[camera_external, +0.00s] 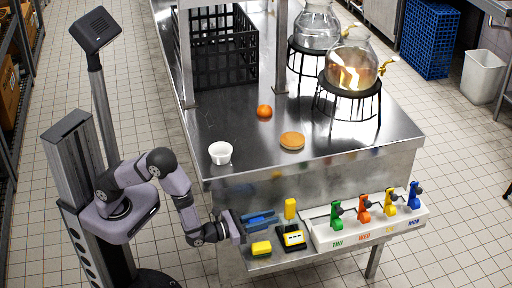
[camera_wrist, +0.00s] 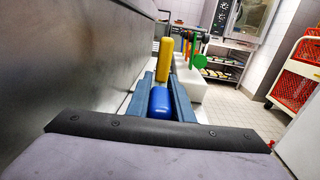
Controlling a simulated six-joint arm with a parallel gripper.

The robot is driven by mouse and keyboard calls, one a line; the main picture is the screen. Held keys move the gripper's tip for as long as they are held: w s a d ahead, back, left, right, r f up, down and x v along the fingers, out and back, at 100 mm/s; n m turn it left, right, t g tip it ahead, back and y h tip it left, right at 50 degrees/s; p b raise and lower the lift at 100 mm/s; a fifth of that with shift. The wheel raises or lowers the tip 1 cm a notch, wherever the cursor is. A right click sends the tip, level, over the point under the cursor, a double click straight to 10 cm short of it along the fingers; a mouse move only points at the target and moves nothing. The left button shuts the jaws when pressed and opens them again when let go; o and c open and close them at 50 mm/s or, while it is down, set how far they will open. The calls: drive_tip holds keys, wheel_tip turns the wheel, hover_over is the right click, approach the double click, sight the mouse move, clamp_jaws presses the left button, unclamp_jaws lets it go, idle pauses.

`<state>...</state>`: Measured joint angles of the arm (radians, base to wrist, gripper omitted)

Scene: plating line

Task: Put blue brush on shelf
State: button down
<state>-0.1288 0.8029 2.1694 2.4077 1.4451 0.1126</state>
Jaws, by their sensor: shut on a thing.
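The blue brush (camera_wrist: 160,103) shows in the wrist view as a bright blue rounded block between the two dark blue fingers of my gripper (camera_wrist: 161,92). In the external view my gripper (camera_external: 259,220) points right at the left end of a metal shelf (camera_external: 263,265) on the table's front side. My gripper is shut on the blue brush. In the external view the fingers hide most of the brush. Whether the brush touches the shelf is not clear.
A yellow brush (camera_external: 290,208) stands upright just beyond my fingertips. A white rack (camera_external: 325,236) with coloured handles is to the right. The steel table (camera_external: 240,116) rises behind.

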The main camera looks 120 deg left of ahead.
drive_tip(key=shift+f+b, duration=0.3)
drive_tip(key=shift+f, duration=1.7)
drive_tip(key=shift+f, duration=0.1)
drive_tip(key=shift+f, duration=0.15)
drive_tip(key=c, duration=1.6)
unclamp_jaws()
drive_tip(key=shift+o, duration=0.2)
drive_tip(key=shift+s+d+r, duration=0.1)
drive_tip(key=shift+r, duration=0.15)
drive_tip(key=v, duration=1.1)
drive_tip(key=shift+s+d, duration=0.3)
